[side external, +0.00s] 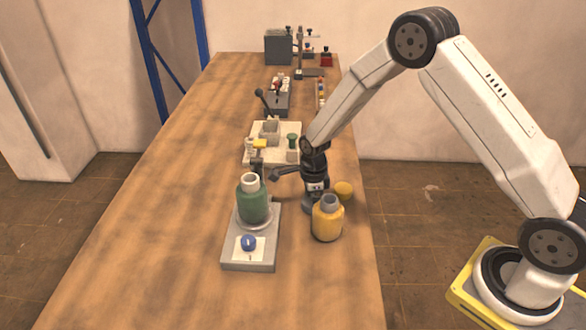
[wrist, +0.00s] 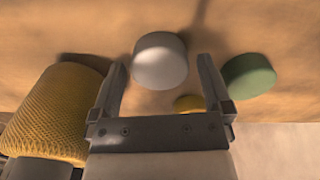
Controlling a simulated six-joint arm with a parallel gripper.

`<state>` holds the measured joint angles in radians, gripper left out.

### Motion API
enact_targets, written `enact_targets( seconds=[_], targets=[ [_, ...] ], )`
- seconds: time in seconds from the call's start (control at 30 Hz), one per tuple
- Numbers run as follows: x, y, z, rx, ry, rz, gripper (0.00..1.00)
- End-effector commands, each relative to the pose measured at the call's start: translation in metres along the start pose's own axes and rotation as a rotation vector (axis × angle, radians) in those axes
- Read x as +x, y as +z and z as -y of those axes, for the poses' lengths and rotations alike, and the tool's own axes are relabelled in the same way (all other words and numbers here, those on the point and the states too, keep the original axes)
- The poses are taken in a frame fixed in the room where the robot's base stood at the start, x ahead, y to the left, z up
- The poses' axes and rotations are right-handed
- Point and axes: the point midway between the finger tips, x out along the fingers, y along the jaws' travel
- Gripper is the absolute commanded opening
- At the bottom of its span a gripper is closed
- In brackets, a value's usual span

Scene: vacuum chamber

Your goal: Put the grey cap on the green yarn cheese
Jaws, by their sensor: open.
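The green yarn cheese (side external: 253,203) stands upright on a grey stand (side external: 248,264) in the side view, with a pale tube end showing at its top and no cap on it. My gripper (side external: 316,194) is low over the table, right of the green cheese and behind the yellow one. In the wrist view my gripper (wrist: 161,66) is open, and the round grey cap (wrist: 160,58) shows between its fingertips, with gaps on both sides.
A yellow yarn cheese (side external: 327,222) stands close to my gripper; it also shows in the wrist view (wrist: 62,112). A green cap (wrist: 248,75) and a yellow cap (side external: 343,190) lie near. A pale tray with small parts (side external: 262,156) is farther back. The table's left side is clear.

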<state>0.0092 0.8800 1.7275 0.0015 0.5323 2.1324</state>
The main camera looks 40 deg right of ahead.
Motion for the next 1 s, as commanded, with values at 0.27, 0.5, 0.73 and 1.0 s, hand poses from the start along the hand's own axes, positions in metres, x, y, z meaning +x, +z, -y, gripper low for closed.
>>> enact_targets(
  seconds=[0.27,0.5,0.73,1.0],
  targets=[
    [0.0,0.0,0.0,0.0,0.0,0.0,0.56],
    [0.0,0.0,0.0,0.0,0.0,0.0,0.19],
    [-0.003,0.0,0.0,0.0,0.0,0.0,0.19],
    [-0.025,0.0,0.0,0.0,-0.002,0.001,0.19]
  ],
)
